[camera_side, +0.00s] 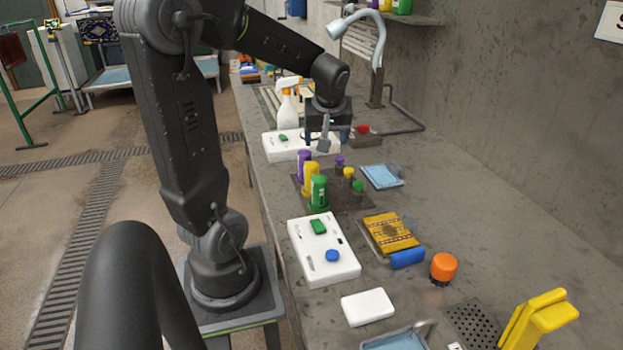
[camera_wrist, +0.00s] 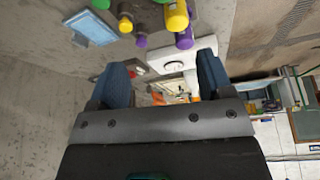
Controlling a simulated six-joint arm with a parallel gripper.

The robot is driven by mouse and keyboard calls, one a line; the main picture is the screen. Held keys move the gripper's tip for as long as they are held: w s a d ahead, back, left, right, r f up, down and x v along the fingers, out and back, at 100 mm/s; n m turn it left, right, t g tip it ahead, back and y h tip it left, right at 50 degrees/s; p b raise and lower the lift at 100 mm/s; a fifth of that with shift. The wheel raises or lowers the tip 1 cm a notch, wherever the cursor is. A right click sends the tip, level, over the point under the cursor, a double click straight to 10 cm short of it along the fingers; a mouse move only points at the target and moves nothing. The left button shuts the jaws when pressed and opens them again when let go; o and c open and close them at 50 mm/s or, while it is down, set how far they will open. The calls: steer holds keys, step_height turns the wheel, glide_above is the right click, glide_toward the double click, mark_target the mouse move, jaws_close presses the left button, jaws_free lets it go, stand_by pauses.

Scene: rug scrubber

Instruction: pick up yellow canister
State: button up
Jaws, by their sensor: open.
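The yellow canister (camera_side: 311,179) stands upright on a dark mat (camera_side: 346,200), between a purple canister (camera_side: 303,163) behind it and a green canister (camera_side: 319,194) in front. It also shows at the top of the wrist view (camera_wrist: 177,17), cut by the frame edge, next to the purple canister (camera_wrist: 185,39). My gripper (camera_side: 332,140) is open and empty above the bench, behind the canisters and clear of them. Both its fingers (camera_wrist: 165,72) show in the wrist view, with nothing held between them.
Small purple, yellow and green pieces (camera_side: 348,173) stand right of the canisters. A white box (camera_side: 288,146) and a spray bottle (camera_side: 288,109) are near my gripper. A white control box (camera_side: 322,268) lies in front, with a blue cloth (camera_side: 382,176) to the right. The bench's right side has bare room.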

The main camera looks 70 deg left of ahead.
mark_target(312, 164)
steer(key=a+f, duration=0.2)
steer(key=f, duration=0.1)
steer(key=s+a+f+n, duration=0.1)
steer(key=a+f, duration=0.1)
steer(key=a, duration=0.1)
steer(key=a+f+n+g, duration=0.1)
steer(key=a+f, duration=0.1)
steer(key=f, duration=0.1)
steer(key=shift+s+a+f, duration=0.15)
steer(key=shift+a+f, duration=0.1)
steer(key=shift+f, duration=0.1)
steer(key=shift+w+x, duration=0.15)
steer(key=shift+x, duration=1.35)
steer(key=shift+w+x, duration=0.15)
steer(key=shift+x, duration=1.35)
steer(key=shift+d, duration=0.15)
steer(key=c, duration=1)
